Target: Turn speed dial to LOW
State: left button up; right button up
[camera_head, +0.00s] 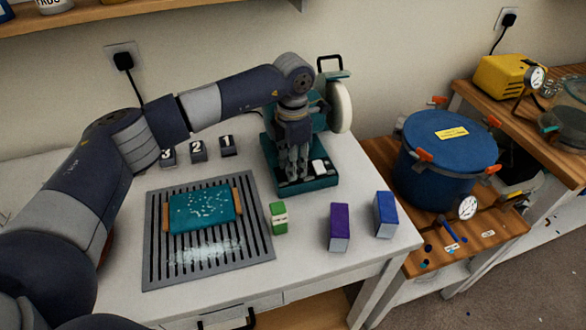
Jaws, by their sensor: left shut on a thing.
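A teal machine (307,184) with a pale wheel (340,107) stands at the back right of the white table. A white block-like part (319,166) shows on its base. My left gripper (297,181) points straight down over the front of this base, fingers close together, and is shut on what appears to be the speed dial. The fingers hide the dial, so its setting cannot be read. My right gripper is not in view.
A grey slotted mat (157,271) holds a teal slab (201,208). Green (279,217), purple (340,225) and blue (385,213) boxes stand in front. Numbered dark blocks (198,151) sit behind. A blue pot (447,165) stands on the wooden bench to the right.

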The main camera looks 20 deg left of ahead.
pick_arm(q)
jog(key=shift+m+b, duration=0.3)
jog(key=shift+m, duration=0.2)
jog(key=o, duration=1.1)
notch_tip(320, 180, up, 12)
